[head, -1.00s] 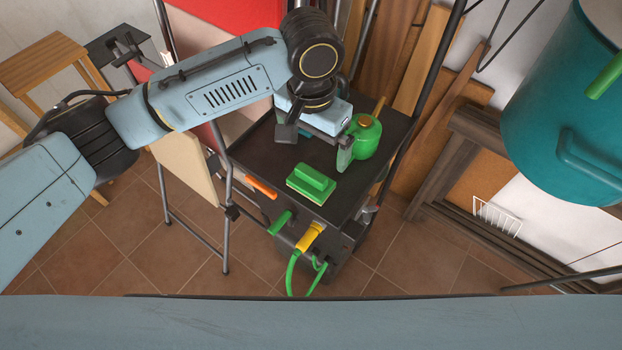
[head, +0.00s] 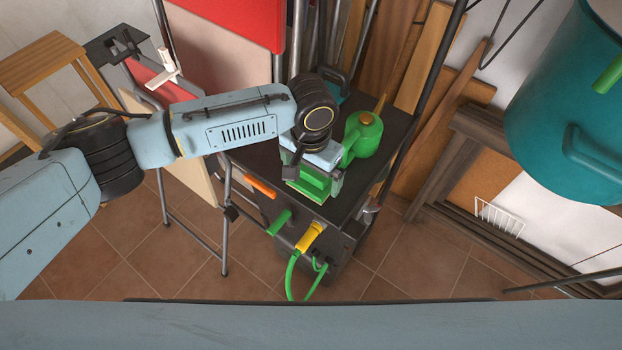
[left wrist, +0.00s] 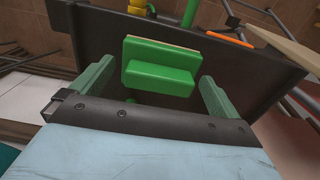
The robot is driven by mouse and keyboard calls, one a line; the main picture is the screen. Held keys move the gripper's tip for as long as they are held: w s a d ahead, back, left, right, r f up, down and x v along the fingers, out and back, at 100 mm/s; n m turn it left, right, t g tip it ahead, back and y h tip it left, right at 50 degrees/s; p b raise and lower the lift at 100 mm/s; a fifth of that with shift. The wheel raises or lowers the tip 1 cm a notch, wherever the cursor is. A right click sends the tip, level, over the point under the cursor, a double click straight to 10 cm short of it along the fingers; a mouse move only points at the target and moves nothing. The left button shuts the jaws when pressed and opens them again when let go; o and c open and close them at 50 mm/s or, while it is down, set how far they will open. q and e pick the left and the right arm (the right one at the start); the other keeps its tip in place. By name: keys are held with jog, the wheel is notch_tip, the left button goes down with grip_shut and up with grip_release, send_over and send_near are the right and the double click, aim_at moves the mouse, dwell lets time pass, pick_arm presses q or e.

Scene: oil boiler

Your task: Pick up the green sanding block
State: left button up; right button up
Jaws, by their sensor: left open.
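The green sanding block (head: 310,183) lies on the dark top of the cart (head: 260,165), near its front edge. In the head view my left gripper (head: 311,177) is over the block and hides its rear part. In the left wrist view the block (left wrist: 160,66) shows whole, with a raised grip and a thin pale layer along one edge. The two green fingers of my left gripper (left wrist: 155,88) are spread wide, one toward each side of the block, with nothing between them touching it. My right gripper is not in view.
A green oil can (head: 363,138) stands on the cart close to the right of my left gripper. An orange-handled tool (head: 260,187) lies at the cart's left edge. Green and yellow hose fittings (head: 311,236) stick out at the front. A large teal tank (head: 565,110) hangs at the right.

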aim_at(311, 171)
pick_arm(q)
jog(key=shift+f, duration=0.5)
jog(key=c, duration=0.8)
notch_tip(311, 171, up, 10)
jog(key=shift+r+p, duration=0.1)
jog(key=shift+p, duration=0.6)
jog(key=shift+c, duration=0.2)
